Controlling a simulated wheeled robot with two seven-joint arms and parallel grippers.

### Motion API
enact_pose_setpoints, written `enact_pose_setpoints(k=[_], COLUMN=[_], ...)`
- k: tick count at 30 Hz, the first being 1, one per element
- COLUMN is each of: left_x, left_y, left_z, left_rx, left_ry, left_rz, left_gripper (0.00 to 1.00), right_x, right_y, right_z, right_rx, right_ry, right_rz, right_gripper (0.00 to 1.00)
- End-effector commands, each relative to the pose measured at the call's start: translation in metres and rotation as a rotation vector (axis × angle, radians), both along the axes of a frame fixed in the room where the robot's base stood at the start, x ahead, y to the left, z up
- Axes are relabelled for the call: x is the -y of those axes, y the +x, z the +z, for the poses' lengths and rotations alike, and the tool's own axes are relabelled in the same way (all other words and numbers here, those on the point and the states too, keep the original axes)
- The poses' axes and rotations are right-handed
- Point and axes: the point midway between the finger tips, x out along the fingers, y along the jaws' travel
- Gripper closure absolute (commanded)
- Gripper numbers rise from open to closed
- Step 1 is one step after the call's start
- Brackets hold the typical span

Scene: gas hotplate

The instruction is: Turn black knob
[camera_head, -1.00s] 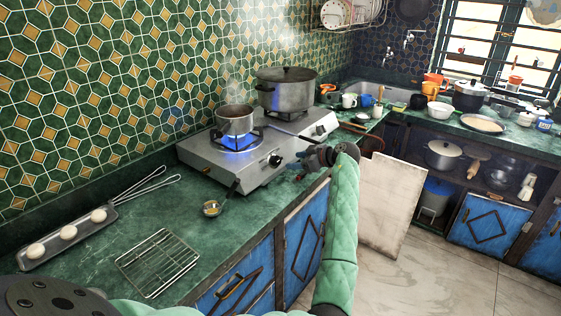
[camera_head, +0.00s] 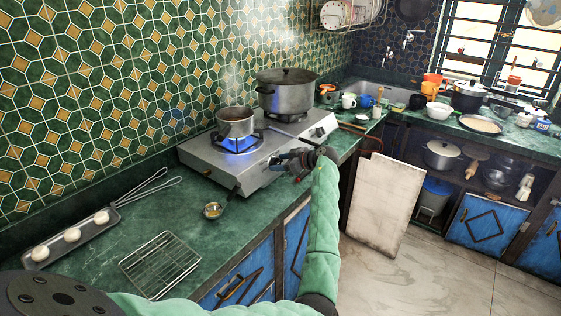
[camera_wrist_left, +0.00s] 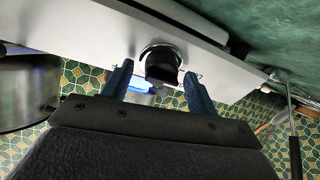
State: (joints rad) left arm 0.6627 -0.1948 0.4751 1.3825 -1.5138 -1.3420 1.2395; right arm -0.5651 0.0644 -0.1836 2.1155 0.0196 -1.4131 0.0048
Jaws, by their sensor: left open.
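A silver gas stove (camera_head: 213,162) stands on the green counter with a blue flame lit under its front burner. The black knob (camera_wrist_left: 161,64) is on the stove's front panel in the left wrist view, between and just beyond my finger tips. In the head view my gripper largely hides it. My left gripper (camera_head: 284,161) is open at the stove's front, its two blue fingers (camera_wrist_left: 158,84) on either side of the knob. I cannot tell if they touch it. My right gripper is not in view.
A small steaming pot (camera_head: 235,122) sits on the lit burner and a large lidded pot (camera_head: 286,91) on the rear one. A pale board (camera_head: 383,204) leans at right.

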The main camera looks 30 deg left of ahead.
Motion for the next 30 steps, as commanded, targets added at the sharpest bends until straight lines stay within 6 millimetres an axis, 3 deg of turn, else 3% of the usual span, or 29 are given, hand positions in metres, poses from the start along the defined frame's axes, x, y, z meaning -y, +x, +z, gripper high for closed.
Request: enact_pose_setpoints(k=[11, 18, 30], left_x=[-0.0030, -0.0028, -0.0031], left_y=[-0.0002, 0.0000, -0.0001], left_z=[-0.0014, -0.0013, -0.0018], left_rx=[0.000, 0.000, -0.054], left_ry=[0.000, 0.000, 0.006], left_rz=[0.000, 0.000, -0.033], left_gripper=[0.41, 0.84, 0.84], right_x=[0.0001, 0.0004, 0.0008], right_y=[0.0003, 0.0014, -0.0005], right_z=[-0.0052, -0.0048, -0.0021], right_rx=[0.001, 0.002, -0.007], right_ry=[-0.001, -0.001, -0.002], right_rz=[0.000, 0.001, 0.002], right_gripper=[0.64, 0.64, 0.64])
